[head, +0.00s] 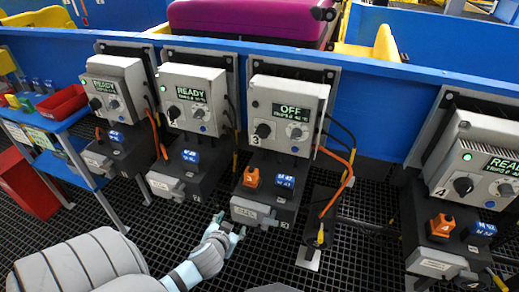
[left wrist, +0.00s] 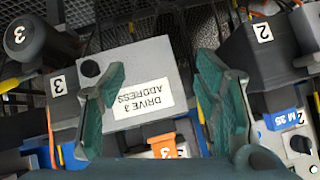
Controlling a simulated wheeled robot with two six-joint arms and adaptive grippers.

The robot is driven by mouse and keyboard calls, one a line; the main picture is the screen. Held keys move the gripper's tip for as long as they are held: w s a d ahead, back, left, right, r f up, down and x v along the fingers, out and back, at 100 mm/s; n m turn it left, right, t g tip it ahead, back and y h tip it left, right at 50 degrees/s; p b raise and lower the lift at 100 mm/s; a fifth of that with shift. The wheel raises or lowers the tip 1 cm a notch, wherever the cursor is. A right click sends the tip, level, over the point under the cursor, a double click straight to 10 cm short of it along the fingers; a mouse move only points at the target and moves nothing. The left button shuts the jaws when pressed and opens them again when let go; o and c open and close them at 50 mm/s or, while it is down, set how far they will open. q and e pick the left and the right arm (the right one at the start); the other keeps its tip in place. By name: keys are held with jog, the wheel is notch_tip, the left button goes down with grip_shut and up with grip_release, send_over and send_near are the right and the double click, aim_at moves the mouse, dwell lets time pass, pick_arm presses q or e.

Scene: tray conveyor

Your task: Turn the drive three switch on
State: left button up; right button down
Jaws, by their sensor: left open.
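The drive three unit (head: 316,112) is a grey box marked 3 in the head view. Its display (head: 292,112) reads OFF, and a black knob (head: 263,130) is on its front. Below it is a dark base with an orange block (head: 252,177), a blue block (head: 285,182) and a pale cover (head: 252,211). In the left wrist view the pale cover (left wrist: 115,75) reads DRIVE 3 ADDRESS, and the orange block (left wrist: 165,145) is partly hidden. My left gripper (head: 231,226) is open near the cover; its fingers (left wrist: 160,105) show in the wrist view. My right gripper is not in view.
Drives to the left (head: 192,97) and right (head: 480,155) show READY. Orange and black cables (head: 345,165) hang beside drive three. A blue shelf (head: 60,125) with a red bin (head: 62,103) stands at the left.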

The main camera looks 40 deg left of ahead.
pick_arm(q)
jog(key=w+r+n+t+y, duration=0.1)
jog(key=w+r+t, duration=0.25)
jog(key=r, duration=0.55)
jog(key=t+b, duration=0.1)
jog(key=t, duration=0.4)
send_near(260, 135)
jog(key=shift+n+g, duration=0.25)
jog(key=shift+n, duration=0.05)
jog(key=x, duration=0.5)
jog(key=b+x, duration=0.1)
jog(key=x, duration=0.4)
jog(key=shift+w+r, duration=0.2)
jog(key=shift+w, duration=0.2)
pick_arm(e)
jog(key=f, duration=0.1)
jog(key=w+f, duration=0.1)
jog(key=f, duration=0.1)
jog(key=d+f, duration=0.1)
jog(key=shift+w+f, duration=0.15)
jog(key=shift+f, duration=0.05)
pick_arm(q)
jog(key=c, duration=1.1)
jog(key=shift+c, duration=0.2)
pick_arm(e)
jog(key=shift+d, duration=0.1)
